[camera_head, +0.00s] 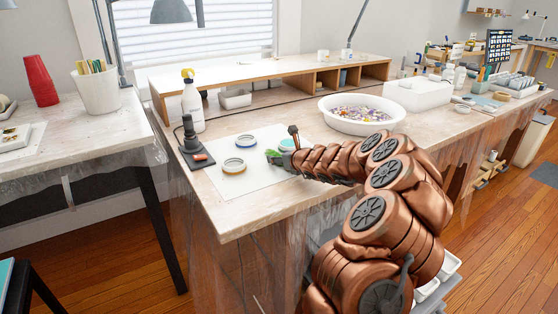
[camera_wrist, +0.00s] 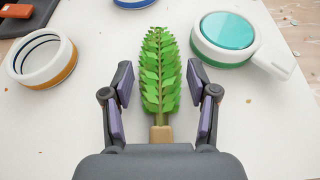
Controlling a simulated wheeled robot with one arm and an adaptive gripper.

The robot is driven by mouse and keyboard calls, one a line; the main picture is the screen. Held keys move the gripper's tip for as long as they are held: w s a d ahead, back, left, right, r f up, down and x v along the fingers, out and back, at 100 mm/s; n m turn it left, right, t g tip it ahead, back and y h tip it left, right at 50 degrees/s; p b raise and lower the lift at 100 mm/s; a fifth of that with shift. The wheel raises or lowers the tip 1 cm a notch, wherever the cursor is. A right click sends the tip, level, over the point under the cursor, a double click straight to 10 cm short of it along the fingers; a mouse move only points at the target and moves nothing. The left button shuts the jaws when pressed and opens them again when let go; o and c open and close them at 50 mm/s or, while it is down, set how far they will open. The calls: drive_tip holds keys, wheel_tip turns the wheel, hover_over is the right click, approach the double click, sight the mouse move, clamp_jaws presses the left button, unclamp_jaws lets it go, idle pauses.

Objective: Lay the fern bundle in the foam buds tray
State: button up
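The fern bundle (camera_wrist: 160,75) has green leaves and a tan stem end. It lies on the white sheet, and its leaf tip points away from my gripper (camera_wrist: 160,88). My gripper is open, with one finger on each side of the fern and a gap on both sides. In the head view a bit of the fern's green (camera_head: 272,154) shows beside my gripper (camera_head: 281,152); the rest is hidden. A white round tray (camera_head: 326,117) filled with small purple, white and orange pieces stands further back right; it looks like the foam buds tray.
White rings with an orange band (camera_wrist: 62,75) and a green band (camera_wrist: 203,50) flank the fern. A spray bottle (camera_head: 192,107) and a black device (camera_head: 190,145) stand left. A wooden shelf (camera_head: 290,72) runs along the back. A white box (camera_head: 420,93) stands right of the tray.

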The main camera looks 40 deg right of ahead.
drive_tip(key=c, duration=0.8)
drive_tip(key=shift+c, duration=0.2)
drive_tip(key=shift+r, duration=0.1)
drive_tip(key=shift+r+p, duration=0.95)
drive_tip(key=shift+r, duration=0.9)
drive_tip(key=shift+s+a+f, duration=0.15)
drive_tip(key=shift+s+a, duration=0.1)
drive_tip(key=shift+s, duration=0.25)
drive_tip(key=s+a+b, duration=0.1)
drive_tip(key=s+a, duration=0.1)
drive_tip(key=s, duration=0.2)
drive_tip(key=s+a+r+b, duration=0.1)
drive_tip(key=s+a+b, duration=0.1)
drive_tip(key=s, duration=0.2)
drive_tip(key=s+a+b, duration=0.1)
drive_tip(key=s+a, duration=0.2)
drive_tip(key=s, duration=0.2)
drive_tip(key=shift+a+r+b, duration=0.1)
drive_tip(key=shift+r+b, duration=0.1)
drive_tip(key=shift+b, duration=0.2)
